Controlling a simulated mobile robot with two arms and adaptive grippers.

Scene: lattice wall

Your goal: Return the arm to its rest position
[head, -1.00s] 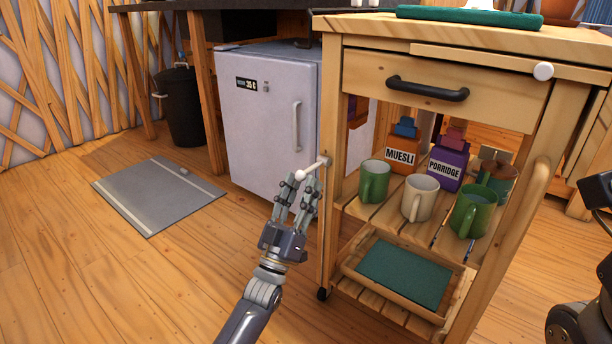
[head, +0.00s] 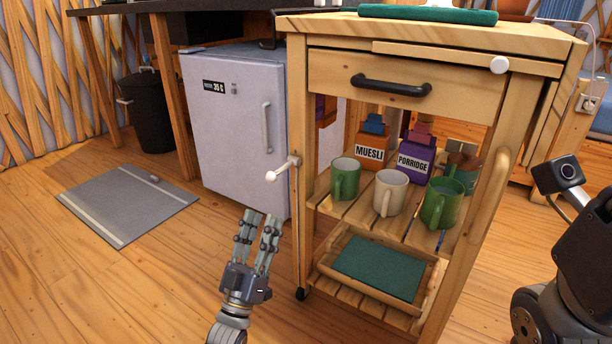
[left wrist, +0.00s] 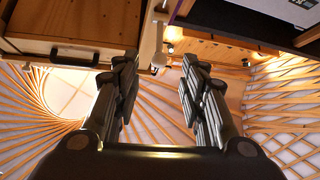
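My left gripper (head: 262,216) is low in the head view, in front of the cart's left side and over the wooden floor. Its two fingers point up and are apart, with nothing between them. In the left wrist view, the same gripper (left wrist: 155,70) shows a wide empty gap between its fingers. A white-tipped peg (head: 283,170) sticks out from the cart's left post, above and apart from the fingertips. My right arm shows only in part at the right edge of the head view, and its fingers do not show.
The wooden cart (head: 420,28) holds several mugs, a muesli box (head: 369,152) and a porridge box (head: 414,160). A small white fridge (head: 232,130) stands behind it on the left. A grey mat (head: 125,205) lies on the floor. The floor at lower left is free.

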